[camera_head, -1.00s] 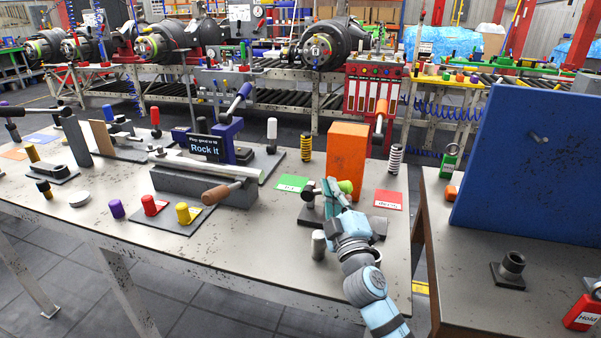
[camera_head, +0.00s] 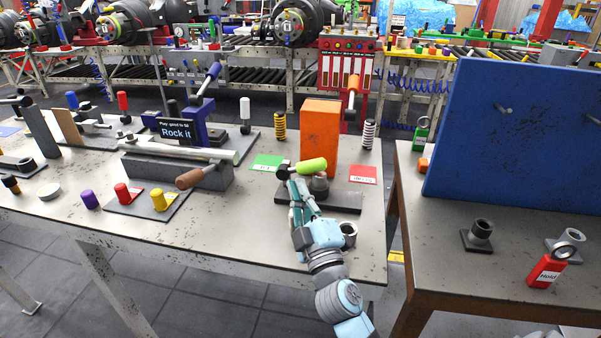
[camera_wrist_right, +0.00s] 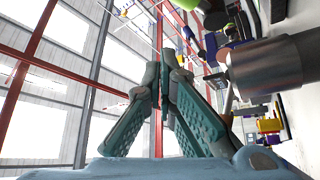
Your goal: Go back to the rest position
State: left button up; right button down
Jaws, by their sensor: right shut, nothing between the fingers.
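My right gripper (camera_head: 287,173) reaches over the near right part of the workbench (camera_head: 250,235), with its teal fingers pointing away from me. Its fingers meet at the tips in the right wrist view (camera_wrist_right: 165,62), with nothing between them. The orange block (camera_head: 320,135) stands behind. A grey ring-shaped part (camera_head: 348,233) shows right of the wrist. My left gripper is not in view.
Left on the bench are a grey fixture with a brown handle (camera_head: 195,178), a "Rock it" sign (camera_head: 176,131) and coloured pegs. A green card (camera_head: 268,162) and red card (camera_head: 363,174) flank the base. A second table (camera_head: 440,280) with a blue panel (camera_head: 520,140) stands right.

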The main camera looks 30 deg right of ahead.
jog(key=shift+s+a+f, duration=0.35)
jog(key=shift+s+f, duration=0.15)
jog(key=shift+s, duration=0.15)
